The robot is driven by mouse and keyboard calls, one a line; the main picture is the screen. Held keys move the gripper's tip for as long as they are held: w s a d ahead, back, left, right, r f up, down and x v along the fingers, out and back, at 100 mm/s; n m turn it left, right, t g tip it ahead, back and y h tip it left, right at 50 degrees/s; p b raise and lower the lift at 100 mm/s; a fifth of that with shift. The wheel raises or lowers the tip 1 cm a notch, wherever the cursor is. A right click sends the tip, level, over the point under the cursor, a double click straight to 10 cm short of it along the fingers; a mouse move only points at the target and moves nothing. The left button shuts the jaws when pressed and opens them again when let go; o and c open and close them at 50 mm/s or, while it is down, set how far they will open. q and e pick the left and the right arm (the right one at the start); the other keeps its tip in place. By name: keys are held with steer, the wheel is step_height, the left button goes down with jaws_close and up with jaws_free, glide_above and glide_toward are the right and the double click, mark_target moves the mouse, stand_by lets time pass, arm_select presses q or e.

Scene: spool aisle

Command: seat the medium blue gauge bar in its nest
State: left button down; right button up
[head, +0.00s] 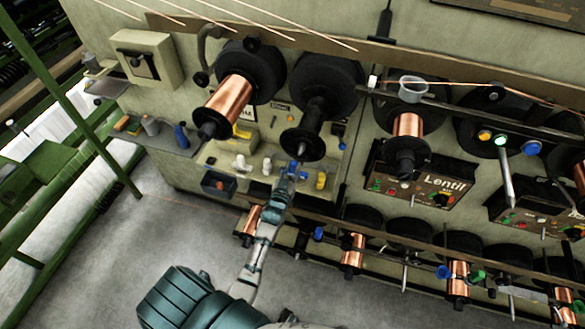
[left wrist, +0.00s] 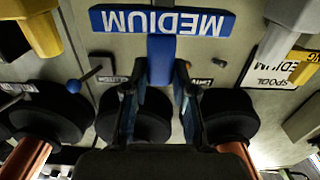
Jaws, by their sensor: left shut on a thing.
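My left gripper (head: 291,173) reaches up from the bottom to the machine's lower front panel, below the black spool. In the left wrist view its two fingers (left wrist: 160,95) are closed on the sides of a blue block, the gauge bar (left wrist: 161,62). A blue plate (left wrist: 198,23) with white MEDIUM lettering, upside down in this view, lies directly beyond the bar. I cannot tell whether bar and plate touch. The nest cannot be made out. My right gripper is not in view.
A yellow piece (left wrist: 38,32) and a pale grey piece (left wrist: 290,25) flank the bar. Black-flanged spools (head: 317,95) overhang the panel. A small dark bin (head: 218,184) hangs left of the gripper. A lower rail with copper spools (head: 352,250) runs right.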

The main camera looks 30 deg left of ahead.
arm_select(q)
steer(key=shift+f+b, duration=0.4)
steer(key=shift+f, duration=0.25)
steer(key=c, duration=0.9)
jaws_free()
steer(key=shift+o, duration=0.2)
steer(key=v, duration=1.2)
steer(key=shift+f, duration=0.1)
